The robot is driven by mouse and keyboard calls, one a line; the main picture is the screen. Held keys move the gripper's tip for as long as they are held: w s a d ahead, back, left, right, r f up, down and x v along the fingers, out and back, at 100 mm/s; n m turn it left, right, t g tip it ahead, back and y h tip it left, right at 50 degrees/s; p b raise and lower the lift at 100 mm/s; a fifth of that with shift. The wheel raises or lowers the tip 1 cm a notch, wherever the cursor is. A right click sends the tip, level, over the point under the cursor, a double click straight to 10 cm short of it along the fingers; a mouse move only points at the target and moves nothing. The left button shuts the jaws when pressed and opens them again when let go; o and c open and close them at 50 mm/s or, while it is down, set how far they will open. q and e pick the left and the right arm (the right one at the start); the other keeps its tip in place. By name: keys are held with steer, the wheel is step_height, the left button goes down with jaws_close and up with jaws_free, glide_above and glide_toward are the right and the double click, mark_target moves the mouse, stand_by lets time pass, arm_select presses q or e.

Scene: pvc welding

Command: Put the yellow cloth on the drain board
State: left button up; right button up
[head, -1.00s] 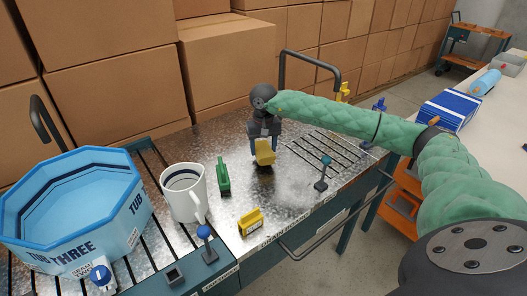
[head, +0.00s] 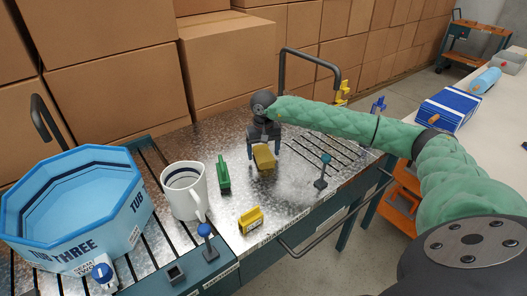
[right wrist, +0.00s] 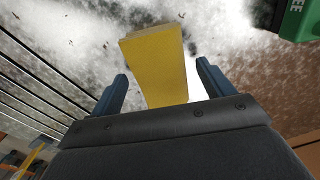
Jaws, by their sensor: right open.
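The yellow cloth (head: 264,157), a small folded-looking block, is on the speckled metal worktop, just left of a grooved area (head: 342,148) that looks like the drain board. My right gripper (head: 264,155) is open above it, one finger on either side. In the right wrist view the cloth (right wrist: 160,65) shows between the two spread fingers (right wrist: 162,85), with gaps on both sides. Whether its underside rests fully on the metal is hard to tell. My left gripper is not in view.
A yellow labelled item (head: 250,220) is at the front edge. Cardboard boxes (head: 230,75) line the back.

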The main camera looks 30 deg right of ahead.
mark_target(263, 153)
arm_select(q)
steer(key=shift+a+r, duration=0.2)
arm_select(e)
steer(key=shift+r, duration=0.2)
arm_select(q)
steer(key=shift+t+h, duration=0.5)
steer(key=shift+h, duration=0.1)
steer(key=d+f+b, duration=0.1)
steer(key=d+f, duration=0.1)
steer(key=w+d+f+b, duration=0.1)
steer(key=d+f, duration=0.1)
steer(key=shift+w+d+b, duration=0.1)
steer(key=shift+b, duration=0.2)
arm_select(e)
step_height(263, 153, up, 12)
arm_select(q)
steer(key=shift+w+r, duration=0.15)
arm_select(e)
steer(key=shift+f, duration=0.1)
